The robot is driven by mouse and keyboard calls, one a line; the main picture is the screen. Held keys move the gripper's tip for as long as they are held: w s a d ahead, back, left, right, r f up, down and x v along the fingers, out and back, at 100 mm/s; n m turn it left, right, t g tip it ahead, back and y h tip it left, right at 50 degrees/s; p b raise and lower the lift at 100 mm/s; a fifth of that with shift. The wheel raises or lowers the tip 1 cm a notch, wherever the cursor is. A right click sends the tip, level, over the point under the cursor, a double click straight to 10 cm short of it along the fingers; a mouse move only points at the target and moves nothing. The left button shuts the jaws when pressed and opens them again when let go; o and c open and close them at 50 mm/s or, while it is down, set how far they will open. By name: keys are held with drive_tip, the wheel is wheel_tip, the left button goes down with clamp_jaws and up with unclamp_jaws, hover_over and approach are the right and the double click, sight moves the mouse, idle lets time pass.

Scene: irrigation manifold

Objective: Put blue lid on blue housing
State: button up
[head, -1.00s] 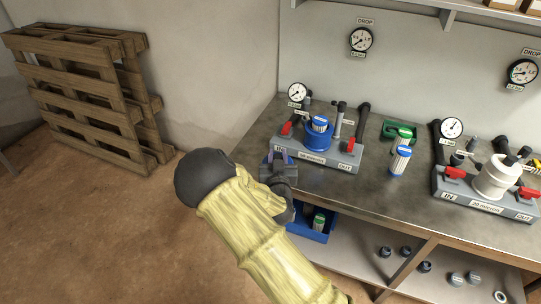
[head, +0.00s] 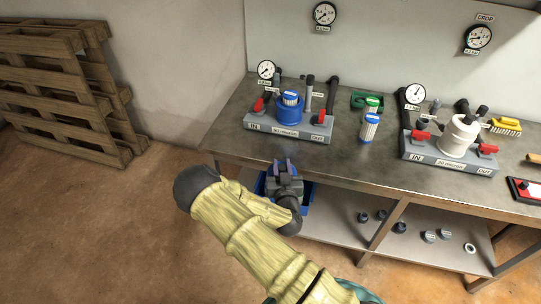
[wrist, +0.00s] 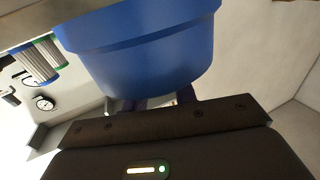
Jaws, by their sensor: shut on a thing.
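The blue housing (head: 289,112) stands open on the grey "IN/OUT" manifold base at the left of the bench. A white cartridge (head: 290,99) with a blue top sticks up out of it. My gripper (head: 284,165) is in front of the bench edge, below and apart from the housing in the head picture. In the wrist view, its purple fingers (wrist: 165,101) are shut on the blue lid (wrist: 140,50), a wide cup-like piece that fills the top of the picture. In the head view the lid is mostly hidden by the gripper.
The bench front edge (head: 350,183) runs between my gripper and the manifold. A blue bin (head: 306,192) is partly behind my gripper. A loose cartridge (head: 369,127) and a green part (head: 368,101) stand right of the manifold. A white housing (head: 460,135) is farther right.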

drive_tip(key=s+d+f, duration=0.5)
drive_tip(key=d+f, duration=0.1)
drive_tip(key=d, duration=0.1)
drive_tip(key=shift+d, duration=0.15)
